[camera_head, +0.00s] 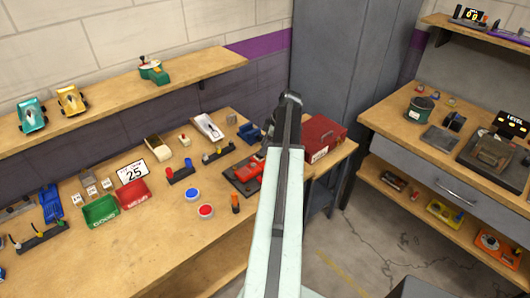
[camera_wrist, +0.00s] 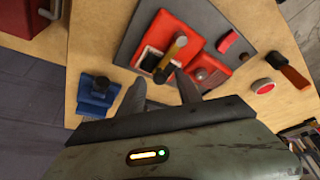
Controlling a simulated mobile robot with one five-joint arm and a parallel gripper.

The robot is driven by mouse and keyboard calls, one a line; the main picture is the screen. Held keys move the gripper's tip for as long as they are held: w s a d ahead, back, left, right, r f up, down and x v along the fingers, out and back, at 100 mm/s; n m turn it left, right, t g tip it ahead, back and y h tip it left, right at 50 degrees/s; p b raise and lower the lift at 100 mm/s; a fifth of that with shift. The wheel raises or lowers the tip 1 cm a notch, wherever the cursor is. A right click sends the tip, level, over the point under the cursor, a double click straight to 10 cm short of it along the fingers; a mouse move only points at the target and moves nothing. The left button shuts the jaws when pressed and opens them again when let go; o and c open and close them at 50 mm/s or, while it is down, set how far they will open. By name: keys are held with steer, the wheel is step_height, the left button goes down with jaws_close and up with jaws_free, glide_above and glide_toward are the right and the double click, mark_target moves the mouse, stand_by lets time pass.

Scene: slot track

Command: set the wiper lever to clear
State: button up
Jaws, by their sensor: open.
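A red unit (camera_wrist: 178,22) on a dark grey plate (camera_wrist: 216,25) lies ahead of my gripper in the wrist view. A lever (camera_wrist: 172,54) with a dark knob and yellowish shaft stands on it over a black-and-white slot; it looks like the wiper lever, but no labels are readable.
A blue block with a dark knob (camera_wrist: 96,95) is close to my left finger. A red round button (camera_wrist: 263,86) and an orange-handled item (camera_wrist: 290,70) lie to the right. A red toolbox (camera_head: 322,137) stands at the bench's right end. Bare bench lies in front (camera_head: 150,235).

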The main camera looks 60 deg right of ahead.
steer(key=shift+r, duration=0.1)
jaws_close()
stand_by(1.3)
